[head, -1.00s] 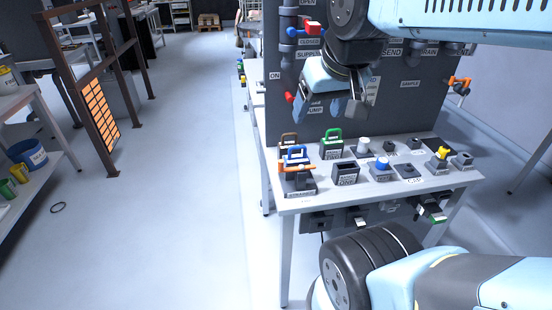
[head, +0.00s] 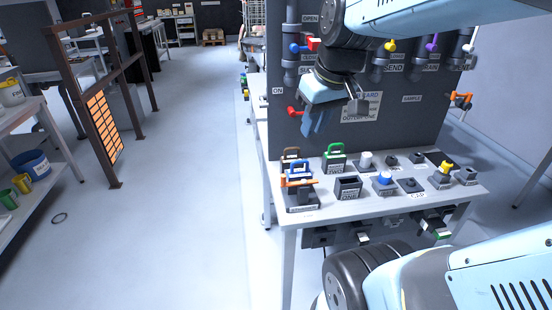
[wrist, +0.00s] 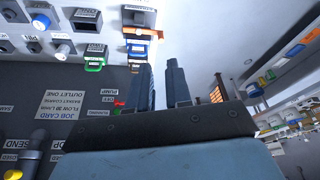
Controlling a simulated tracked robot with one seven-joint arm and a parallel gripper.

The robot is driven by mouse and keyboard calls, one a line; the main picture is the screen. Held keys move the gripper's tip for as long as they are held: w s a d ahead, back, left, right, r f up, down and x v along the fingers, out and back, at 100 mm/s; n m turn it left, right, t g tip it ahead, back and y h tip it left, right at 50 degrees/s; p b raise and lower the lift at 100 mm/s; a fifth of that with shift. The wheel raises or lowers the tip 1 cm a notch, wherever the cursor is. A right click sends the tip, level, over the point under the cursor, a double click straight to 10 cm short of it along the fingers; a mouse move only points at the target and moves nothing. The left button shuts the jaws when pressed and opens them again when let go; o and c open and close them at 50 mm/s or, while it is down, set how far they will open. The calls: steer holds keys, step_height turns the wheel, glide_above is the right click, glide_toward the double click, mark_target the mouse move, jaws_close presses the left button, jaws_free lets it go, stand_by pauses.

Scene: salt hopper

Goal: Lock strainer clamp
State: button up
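The strainer clamp fixture (head: 302,202) is a dark block at the table's front left corner, with an orange bar (head: 304,183) lying across its top. The bar also shows upside down in the wrist view (wrist: 140,32). My gripper (head: 312,125) hangs in front of the panel, above and behind the fixture, apart from it. In the wrist view its two dark fingers (wrist: 159,65) stand apart with nothing between them. Whether the clamp is locked cannot be told at this size.
A blue-handled basket (head: 300,167), a brown-handled one (head: 290,153) and a green-handled one (head: 335,150) stand close by. A dark open box (head: 348,188) is right of the fixture. A red lever (head: 293,111) juts from the panel (head: 410,130) near my gripper.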

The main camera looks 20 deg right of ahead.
steer(key=w+d+f+n+g+y, duration=0.1)
steer(key=w+f, duration=0.1)
steer(key=w+f+n+g+y, duration=0.1)
steer(key=w+f+n, duration=0.1)
steer(key=w, duration=0.1)
steer(key=w+d+f+n+g+y, duration=0.1)
steer(key=w+f, duration=0.1)
steer(key=w, duration=0.1)
steer(key=shift+w+d+n+g, duration=0.2)
steer(key=shift+d+n+g, duration=0.1)
steer(key=shift+d+n, duration=0.1)
jaws_close()
steer(key=w+d+f+n+g+y, duration=0.1)
steer(key=w+d+f+n+y, duration=0.2)
steer(key=w+f, duration=0.3)
steer(key=shift+w+d+f+n+y, duration=0.35)
steer(key=shift+d+f, duration=0.25)
steer(key=shift+f, duration=0.25)
steer(key=shift+s, duration=0.1)
